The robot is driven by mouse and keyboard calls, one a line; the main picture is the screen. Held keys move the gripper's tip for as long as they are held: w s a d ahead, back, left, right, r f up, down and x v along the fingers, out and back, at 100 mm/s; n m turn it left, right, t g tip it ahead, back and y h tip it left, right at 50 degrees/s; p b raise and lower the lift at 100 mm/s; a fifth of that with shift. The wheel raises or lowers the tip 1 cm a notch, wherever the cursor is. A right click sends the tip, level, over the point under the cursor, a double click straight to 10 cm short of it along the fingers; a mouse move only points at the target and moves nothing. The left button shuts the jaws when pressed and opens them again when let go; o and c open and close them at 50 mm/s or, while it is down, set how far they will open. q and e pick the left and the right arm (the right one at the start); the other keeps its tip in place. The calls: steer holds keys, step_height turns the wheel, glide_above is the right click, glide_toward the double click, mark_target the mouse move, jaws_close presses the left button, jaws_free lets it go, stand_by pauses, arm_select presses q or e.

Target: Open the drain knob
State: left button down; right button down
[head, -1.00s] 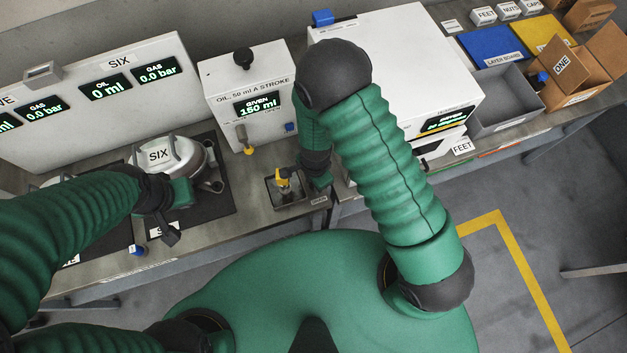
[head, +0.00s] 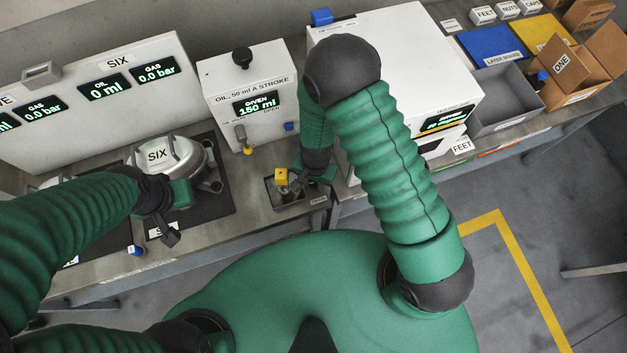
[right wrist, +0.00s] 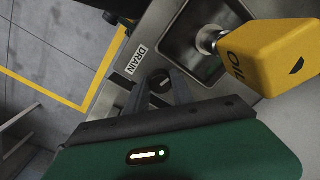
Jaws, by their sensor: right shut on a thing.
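The drain knob (right wrist: 158,82) is a small dark round knob, seen between my right fingers in the right wrist view, beside the DRAIN label (right wrist: 137,60). My right gripper (right wrist: 162,90) is shut on it. In the head view, my right gripper (head: 302,181) is low at the bench's front edge, and the knob is hard to make out there. A yellow block marked OIL (right wrist: 268,60) on a metal stem is beside the gripper, at the drain tray (head: 287,203). My left gripper (head: 167,234) is in front of compressor SIX (head: 160,155); its jaw gap is unclear.
The white oil box (head: 222,90), reading 150 ml given, stands behind the tray. A larger white machine (head: 390,45) stands close to the right arm. A grey bin (head: 505,100) and cartons are farther right. The floor in front is clear.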

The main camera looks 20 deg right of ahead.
steer(key=shift+w+r, duration=0.15)
steer(key=shift+w, duration=0.2)
steer(key=c, duration=1.4)
jaws_free()
steer(key=shift+o, duration=0.2)
steer(key=shift+s, duration=0.25)
